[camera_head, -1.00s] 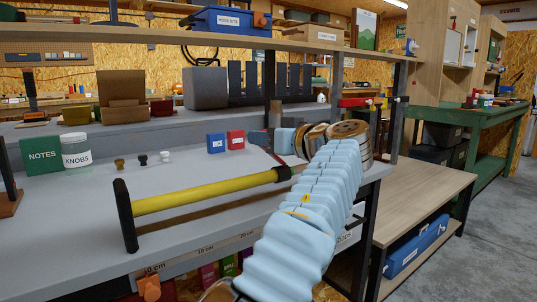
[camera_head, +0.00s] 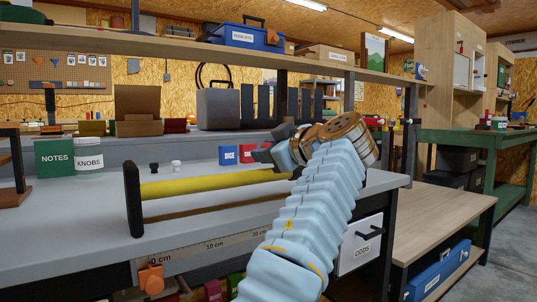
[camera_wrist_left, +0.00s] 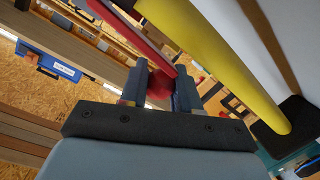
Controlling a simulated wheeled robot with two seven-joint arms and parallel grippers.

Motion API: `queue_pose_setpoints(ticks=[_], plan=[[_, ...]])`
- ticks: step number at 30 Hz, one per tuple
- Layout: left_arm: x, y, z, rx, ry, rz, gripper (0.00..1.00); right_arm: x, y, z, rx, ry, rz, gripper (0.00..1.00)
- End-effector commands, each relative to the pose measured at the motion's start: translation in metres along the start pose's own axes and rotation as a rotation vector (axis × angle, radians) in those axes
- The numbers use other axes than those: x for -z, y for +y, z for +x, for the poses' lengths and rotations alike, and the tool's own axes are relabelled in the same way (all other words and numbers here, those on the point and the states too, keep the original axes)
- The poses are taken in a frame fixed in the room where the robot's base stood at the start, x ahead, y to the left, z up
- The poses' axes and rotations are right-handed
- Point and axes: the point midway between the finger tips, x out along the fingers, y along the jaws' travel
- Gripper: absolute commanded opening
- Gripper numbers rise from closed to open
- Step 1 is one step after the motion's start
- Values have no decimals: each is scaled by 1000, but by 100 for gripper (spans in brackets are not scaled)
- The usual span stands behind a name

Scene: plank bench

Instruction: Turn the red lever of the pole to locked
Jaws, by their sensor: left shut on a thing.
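The yellow pole (camera_head: 215,185) with black ends lies across the grey bench in the head view. It also crosses the upper right of the left wrist view (camera_wrist_left: 222,55). The red lever (camera_wrist_left: 132,32) runs beside the pole in the left wrist view, and its rounded red end sits between my fingers. My left gripper (camera_wrist_left: 160,88) is shut on the red lever. In the head view my left gripper (camera_head: 262,156) is just above the pole's right part, and I cannot make out the lever there. My right gripper is not in view.
A green NOTES box (camera_head: 55,158) and a KNOBS jar (camera_head: 89,155) stand at the left. A blue box (camera_head: 228,155) and a red box (camera_head: 247,153) stand behind the pole. A shelf (camera_head: 180,38) runs above.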

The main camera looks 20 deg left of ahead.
Motion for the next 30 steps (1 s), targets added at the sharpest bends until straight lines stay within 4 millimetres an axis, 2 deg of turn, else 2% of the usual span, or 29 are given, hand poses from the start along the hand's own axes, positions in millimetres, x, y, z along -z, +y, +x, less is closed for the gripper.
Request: queue_pose_setpoints(ticks=[12,13,18,26,30], plan=[[0,0,0,-1,0,-8,0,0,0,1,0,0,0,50],[0,0,0,-1,0,-8,33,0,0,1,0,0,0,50],[0,0,0,-1,0,-7,56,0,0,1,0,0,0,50],[0,0,-1,-1,-1,-6,56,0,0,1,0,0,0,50],[-1,0,-12,-4,-1,-6,56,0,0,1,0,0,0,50]])
